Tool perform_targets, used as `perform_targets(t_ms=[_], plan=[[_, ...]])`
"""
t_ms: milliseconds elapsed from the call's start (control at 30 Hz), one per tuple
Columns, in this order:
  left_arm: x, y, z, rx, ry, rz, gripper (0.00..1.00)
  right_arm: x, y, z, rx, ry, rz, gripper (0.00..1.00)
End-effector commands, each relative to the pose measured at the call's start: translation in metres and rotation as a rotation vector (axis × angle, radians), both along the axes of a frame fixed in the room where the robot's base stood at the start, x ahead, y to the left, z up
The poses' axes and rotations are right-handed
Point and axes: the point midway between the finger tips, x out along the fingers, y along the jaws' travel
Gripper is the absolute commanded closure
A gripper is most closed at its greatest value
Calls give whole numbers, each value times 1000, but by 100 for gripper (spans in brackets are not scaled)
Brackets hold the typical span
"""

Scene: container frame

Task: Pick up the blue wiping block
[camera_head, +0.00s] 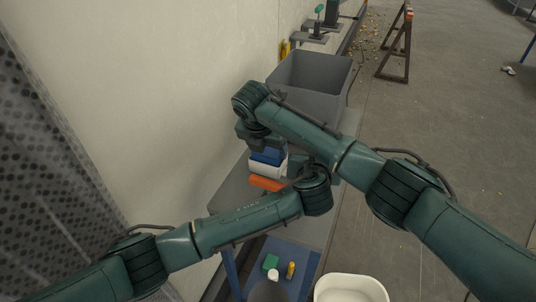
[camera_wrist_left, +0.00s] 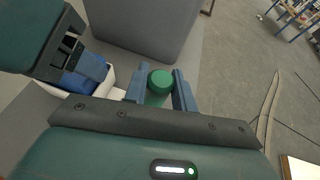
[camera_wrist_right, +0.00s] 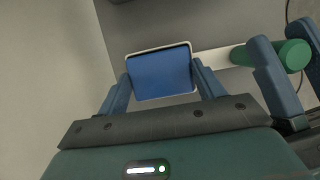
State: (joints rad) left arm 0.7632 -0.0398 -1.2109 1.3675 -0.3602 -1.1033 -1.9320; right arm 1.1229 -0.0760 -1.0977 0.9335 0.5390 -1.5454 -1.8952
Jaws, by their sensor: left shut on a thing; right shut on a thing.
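The blue wiping block (camera_wrist_right: 160,76) lies between the two fingers of my right gripper (camera_head: 260,144) in the right wrist view, with a white rim around it. In the head view the block (camera_head: 266,157) shows just below that gripper, above a white body (camera_head: 268,169). My right gripper is shut on the block. My left gripper (camera_wrist_left: 158,92) is shut on a green round-ended handle (camera_wrist_left: 160,80). A white bar runs from the block's white holder toward this green handle (camera_wrist_right: 291,55) in the right wrist view. The block's underside is hidden.
A large grey bin (camera_head: 322,83) stands behind the grippers on the narrow bench along the wall. An orange cylinder (camera_head: 266,184) lies in front of the white body. A white tub (camera_head: 350,290) and a blue surface with small items sit nearer. The floor at right is open.

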Motion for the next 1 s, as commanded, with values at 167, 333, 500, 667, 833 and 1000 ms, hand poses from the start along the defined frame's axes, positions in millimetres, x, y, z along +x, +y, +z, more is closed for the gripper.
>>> perform_targets(t_ms=[167, 333, 500, 667, 833, 1000], plan=[[0, 0, 1, 0, -1, 0, 100, 1, 0, 12, 2, -4, 0, 57], [0, 0, 0, 0, -1, 0, 100, 1, 0, 45, 2, -6, 0, 57], [0, 0, 0, 0, -1, 0, 100, 1, 0, 78, 2, -3, 0, 57], [0, 0, 0, 0, 0, 0, 100, 0, 0, 96, 0, -2, 0, 57], [0, 0, 0, 0, 0, 0, 100, 0, 0, 101, 0, -1, 0, 57], [0, 0, 0, 0, 0, 0, 73, 0, 0, 101, 0, -1, 0, 57]])
